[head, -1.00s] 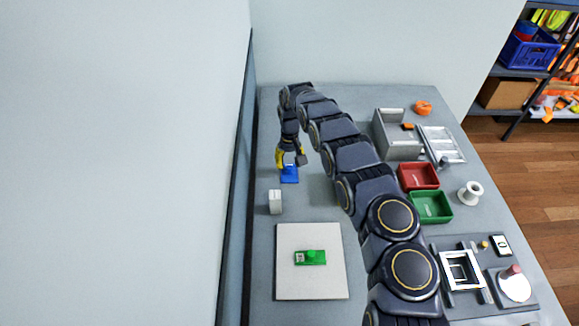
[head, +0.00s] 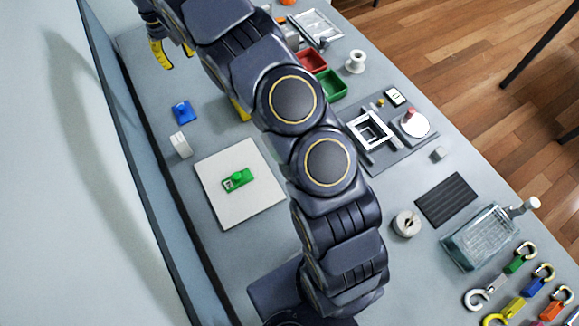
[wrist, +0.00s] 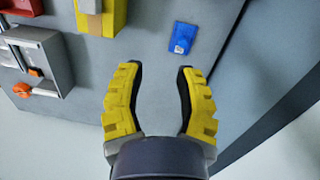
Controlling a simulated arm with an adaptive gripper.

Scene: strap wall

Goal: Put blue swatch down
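The blue swatch (head: 182,111) lies flat on the grey table near the wall side, just beyond a small white block. It also shows in the wrist view (wrist: 182,38), ahead of the fingertips and clear of them. My gripper (head: 173,50) has yellow-padded fingers and is beyond the swatch in the head view, apart from it. In the wrist view my gripper (wrist: 159,68) is open, with bare table between its fingers. A green swatch (head: 238,181) lies on a pale square board (head: 215,208).
The white block (head: 180,145) stands between the blue swatch and the board. Red (head: 312,61) and green (head: 328,86) trays lie beyond my arm. A yellow object (wrist: 101,16) and a grey bin (wrist: 42,58) show in the wrist view.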

